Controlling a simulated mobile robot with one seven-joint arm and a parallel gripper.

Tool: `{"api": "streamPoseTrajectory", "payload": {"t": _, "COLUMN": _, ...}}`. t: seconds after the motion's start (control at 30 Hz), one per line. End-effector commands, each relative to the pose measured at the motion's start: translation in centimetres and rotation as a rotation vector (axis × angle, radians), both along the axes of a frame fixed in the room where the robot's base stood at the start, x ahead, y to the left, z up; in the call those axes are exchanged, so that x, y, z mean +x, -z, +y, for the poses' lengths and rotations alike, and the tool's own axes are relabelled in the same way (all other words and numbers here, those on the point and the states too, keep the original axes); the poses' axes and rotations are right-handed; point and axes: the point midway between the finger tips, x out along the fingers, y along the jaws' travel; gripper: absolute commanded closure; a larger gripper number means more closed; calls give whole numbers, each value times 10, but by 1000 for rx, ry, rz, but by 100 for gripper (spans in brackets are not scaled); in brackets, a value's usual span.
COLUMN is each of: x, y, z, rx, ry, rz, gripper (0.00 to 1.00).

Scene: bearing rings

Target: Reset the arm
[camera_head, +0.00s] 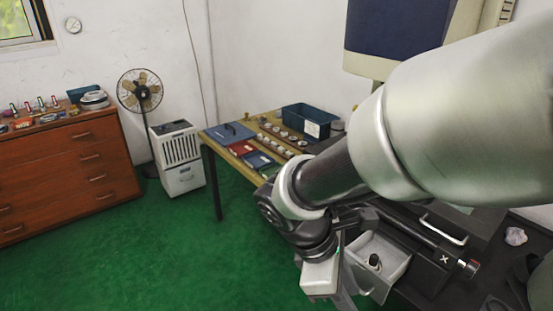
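My arm reaches in from the upper right and bends down at the wrist. My gripper (343,296) is at the bottom middle, in front of an open drawer. Its fingers are mostly hidden or cut off by the lower edge, so I cannot tell whether it is open or shut. Bearing rings (283,136) sit in rows on a yellow-brown table at the centre.
The open grey drawer (392,262) holds a small dark cylindrical thing (375,261). A blue bin (307,121) stands on the table (212,137). A wooden dresser (65,175), a fan (140,88) and a white cooler (180,160) stand left. Green floor (150,255) is clear.

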Motion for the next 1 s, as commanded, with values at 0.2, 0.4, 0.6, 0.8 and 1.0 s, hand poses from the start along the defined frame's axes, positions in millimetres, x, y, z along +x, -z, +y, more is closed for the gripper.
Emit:
{"api": "streamPoseTrajectory", "payload": {"t": 0.2, "x": -5, "y": -54, "z": -7, "rx": 317, "ry": 588, "rz": -371, "gripper": 73}}
{"api": "streamPoseTrajectory", "payload": {"t": 0.4, "x": -7, "y": -90, "z": -9, "rx": 515, "ry": 922, "rz": -577, "gripper": 73}}
{"api": "streamPoseTrajectory", "payload": {"t": 0.6, "x": -9, "y": -123, "z": -12, "rx": 690, "ry": 1178, "rz": -736, "gripper": 73}}
{"api": "streamPoseTrajectory", "payload": {"t": 0.8, "x": -8, "y": -173, "z": -11, "rx": 703, "ry": 1199, "rz": -742, "gripper": 73}}
{"api": "streamPoseTrajectory", "payload": {"t": 1.0, "x": -8, "y": -222, "z": -11, "rx": 701, "ry": 1196, "rz": -740, "gripper": 73}}
